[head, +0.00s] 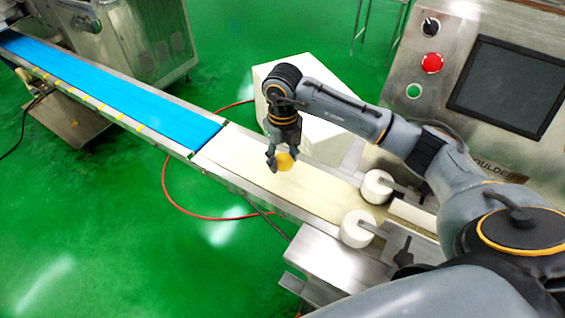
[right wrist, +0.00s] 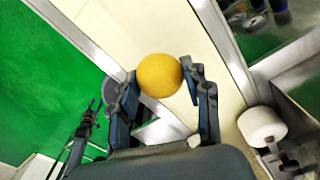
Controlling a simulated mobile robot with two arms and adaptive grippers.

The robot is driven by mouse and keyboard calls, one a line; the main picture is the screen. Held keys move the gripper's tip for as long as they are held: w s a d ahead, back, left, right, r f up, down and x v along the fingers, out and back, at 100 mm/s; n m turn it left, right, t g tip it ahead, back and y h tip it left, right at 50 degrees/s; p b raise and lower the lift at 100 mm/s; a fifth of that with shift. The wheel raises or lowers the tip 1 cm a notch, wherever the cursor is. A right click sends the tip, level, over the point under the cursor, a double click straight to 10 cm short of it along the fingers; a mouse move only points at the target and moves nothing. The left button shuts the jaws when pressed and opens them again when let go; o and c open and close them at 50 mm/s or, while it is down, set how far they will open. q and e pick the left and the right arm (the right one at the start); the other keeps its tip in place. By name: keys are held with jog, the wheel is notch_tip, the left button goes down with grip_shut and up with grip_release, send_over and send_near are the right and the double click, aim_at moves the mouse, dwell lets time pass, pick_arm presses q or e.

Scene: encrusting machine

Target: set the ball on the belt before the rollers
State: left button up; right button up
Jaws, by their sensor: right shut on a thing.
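The yellow-orange ball (head: 285,161) is between the fingers of my right gripper (head: 278,160), over the cream belt (head: 240,157). In the right wrist view the ball (right wrist: 159,75) sits between the two fingertips of the right gripper (right wrist: 160,82), which is shut on it. I cannot tell whether the ball touches the belt. Two white rollers stand at the right end of the cream belt, a far one (head: 377,186) and a near one (head: 358,228). One roller (right wrist: 262,126) also shows in the right wrist view. My left gripper is not in view.
A blue belt (head: 120,92) runs on to the upper left. A steel control panel with a red button (head: 432,63) and a dark screen (head: 508,77) stands at the right. A white box (head: 325,135) is behind the belt. The cream belt left of the ball is clear.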

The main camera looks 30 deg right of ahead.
aim_at(282, 174)
jog(key=shift+w+d+f, duration=0.1)
jog(key=shift+w+f, duration=0.25)
jog(key=shift+f, duration=0.1)
notch_tip(282, 174, down, 2)
jog(key=shift+f+p, duration=0.1)
jog(key=shift+p, duration=0.45)
jog(key=shift+w+f, duration=0.1)
jog(key=shift+f, duration=0.35)
jog(key=o, duration=1.2)
jog(key=shift+f, duration=0.1)
notch_tip(282, 174, up, 12)
jog(key=shift+r+b, duration=0.15)
jog(key=shift+b, duration=0.8)
